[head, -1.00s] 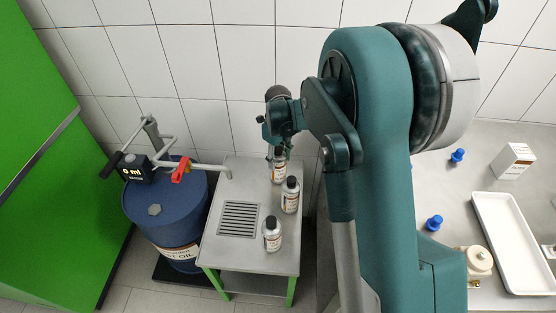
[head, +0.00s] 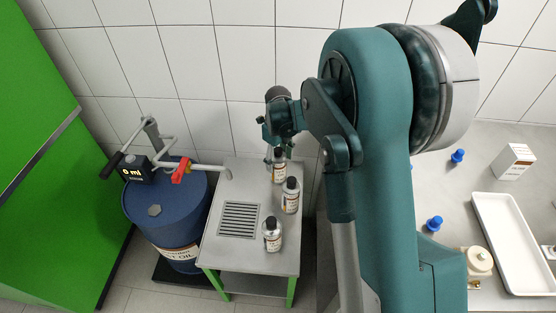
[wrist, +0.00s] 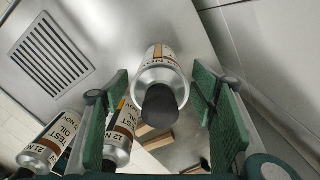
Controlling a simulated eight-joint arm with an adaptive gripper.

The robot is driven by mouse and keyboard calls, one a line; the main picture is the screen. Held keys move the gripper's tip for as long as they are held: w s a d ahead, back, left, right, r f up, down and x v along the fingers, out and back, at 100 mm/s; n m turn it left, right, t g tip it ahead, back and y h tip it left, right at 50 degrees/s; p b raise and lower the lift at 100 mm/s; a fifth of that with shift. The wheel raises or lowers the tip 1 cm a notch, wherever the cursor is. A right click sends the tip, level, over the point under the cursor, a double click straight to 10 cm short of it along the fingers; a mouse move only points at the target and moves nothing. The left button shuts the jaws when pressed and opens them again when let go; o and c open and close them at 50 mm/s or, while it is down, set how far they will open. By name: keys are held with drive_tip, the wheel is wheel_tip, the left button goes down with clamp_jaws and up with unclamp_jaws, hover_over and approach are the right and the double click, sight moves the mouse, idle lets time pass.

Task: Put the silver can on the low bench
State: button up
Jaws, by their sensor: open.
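Three silver cans with black caps and paper labels stand upright on the low bench (head: 264,258): a far can (head: 279,171), a middle can (head: 290,197) and a near can (head: 272,236). My gripper (head: 278,152) is at the far can, close to the wall. In the wrist view my gripper (wrist: 161,92) is open, with its green fingers on either side of the far can (wrist: 157,68). A gap shows on both sides of that can. The other two cans, labelled test oil, show at the lower left, partly behind the left finger.
The bench has a slotted grate (head: 239,219). A blue drum (head: 160,215) with a pump and spout stands left of it. At right, a worktop holds blue-topped items (head: 457,156), a white box (head: 514,160) and a white tray (head: 480,213).

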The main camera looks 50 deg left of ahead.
wheel_tip(320, 180, up, 12)
drive_tip(key=shift+r+p, duration=0.1)
drive_tip(key=shift+p, duration=1.1)
idle(0.4)
